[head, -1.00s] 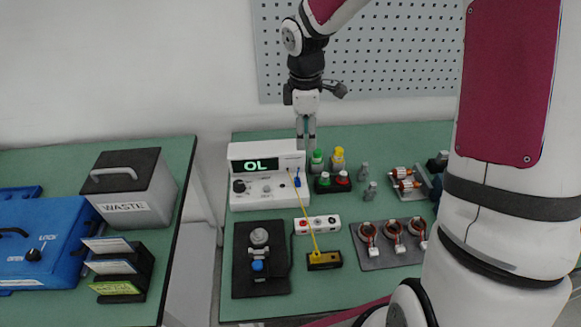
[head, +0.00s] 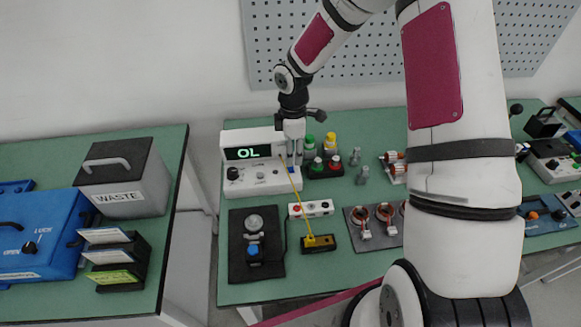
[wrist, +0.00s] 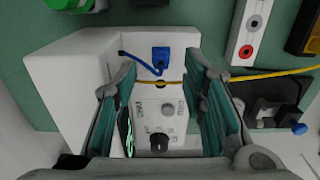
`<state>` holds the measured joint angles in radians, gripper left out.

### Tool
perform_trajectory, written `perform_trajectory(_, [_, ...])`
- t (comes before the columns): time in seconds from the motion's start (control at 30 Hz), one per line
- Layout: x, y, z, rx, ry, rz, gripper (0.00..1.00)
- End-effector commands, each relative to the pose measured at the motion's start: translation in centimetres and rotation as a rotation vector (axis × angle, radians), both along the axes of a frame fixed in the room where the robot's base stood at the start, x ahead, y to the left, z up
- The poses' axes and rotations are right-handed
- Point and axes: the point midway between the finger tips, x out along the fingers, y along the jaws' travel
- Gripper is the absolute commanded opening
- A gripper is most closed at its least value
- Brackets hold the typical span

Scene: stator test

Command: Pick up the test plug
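The white meter (head: 245,175) stands on the green bench with a lit "OL" display. A yellow lead (head: 296,190) runs from the meter to a black block with a yellow top (head: 318,242). A blue plug-like piece (wrist: 160,57) with a blue cord is at the meter, and the yellow lead (wrist: 270,72) crosses near it in the wrist view. I cannot tell for sure which piece is the test plug. My gripper (head: 294,158) is over the meter's right part, pointing down. In the wrist view its fingers (wrist: 168,110) are apart, with the meter's knobs showing between them.
A white socket strip (head: 311,209) and a black fixture (head: 256,265) lie in front of the meter. A waste bin (head: 140,185) and a blue case (head: 35,240) are on the left bench.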

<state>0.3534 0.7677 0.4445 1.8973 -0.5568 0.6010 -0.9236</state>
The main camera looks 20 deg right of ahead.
Motion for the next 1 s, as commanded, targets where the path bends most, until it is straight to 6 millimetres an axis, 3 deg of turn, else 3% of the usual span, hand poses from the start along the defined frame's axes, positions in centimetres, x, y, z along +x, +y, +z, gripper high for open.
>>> perform_trajectory(0.4, [-0.1,0.7,-4.6,0.000,0.001,0.001,0.38])
perform_trajectory(0.7, [0.0,0.7,-5.2,0.000,0.000,0.000,0.38])
perform_trajectory(0.73, [0.0,0.7,-5.2,0.000,0.000,0.000,0.36])
perform_trajectory(0.9, [0.0,0.7,-5.2,0.000,0.000,0.000,0.00])
perform_trajectory(1.0, [0.0,0.7,-5.2,0.000,0.000,0.000,0.00])
